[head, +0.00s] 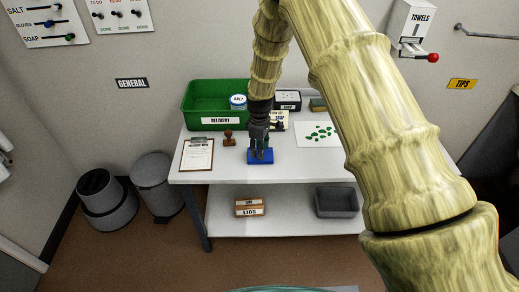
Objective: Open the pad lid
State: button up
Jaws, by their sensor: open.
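The blue pad (261,162) lies near the front edge of the white table, left of its middle. Its top is partly hidden behind my gripper, and I cannot tell its lid from its base. My gripper (261,155), dark and pointing down, is open with its fingertips at or just above the pad. I cannot tell whether the fingers touch it.
A stamp (229,138) and a clipboard (197,154) lie left of the pad. A green delivery bin (200,100) with a salt tub (238,101) stands behind. A white sheet with green pieces (338,141) lies to the right. The table (300,165) is bare right of the pad.

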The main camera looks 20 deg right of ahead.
jog(key=shift+s+f, duration=0.15)
jog(key=shift+f, duration=0.1)
jog(key=shift+s, duration=0.45)
jog(key=shift+w+f, duration=0.4)
jog(key=shift+f, duration=0.15)
jog(key=shift+s+r, duration=0.15)
jog(key=shift+s, duration=0.05)
jog(key=shift+c, duration=1.3)
grip_shut()
